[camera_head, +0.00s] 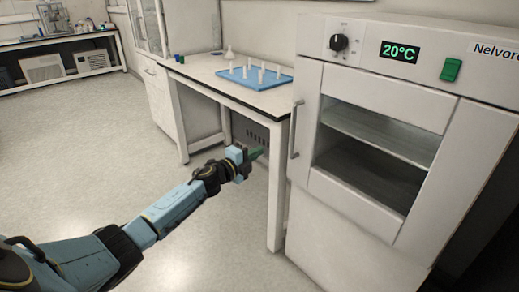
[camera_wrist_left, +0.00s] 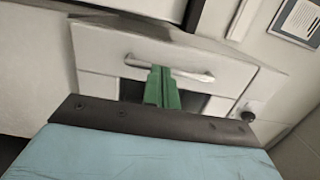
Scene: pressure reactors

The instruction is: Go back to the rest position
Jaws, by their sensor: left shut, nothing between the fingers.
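My left gripper (camera_head: 257,153) reaches out over the floor in the head view, in front of the white table and left of the oven. Its green fingers are shut with nothing between them; they also show in the left wrist view (camera_wrist_left: 162,86). In that view the fingers overlap the silver handle of a white front, but I cannot tell any contact from this. My right gripper is not in view.
The white oven (camera_head: 312,165) reads 20°C, with its door handle (camera_head: 295,130) at the left. The table (camera_head: 271,104) bears a blue tray (camera_head: 240,80) with several small white pieces and a white flask (camera_head: 229,53). The floor (camera_head: 90,150) at left is clear.

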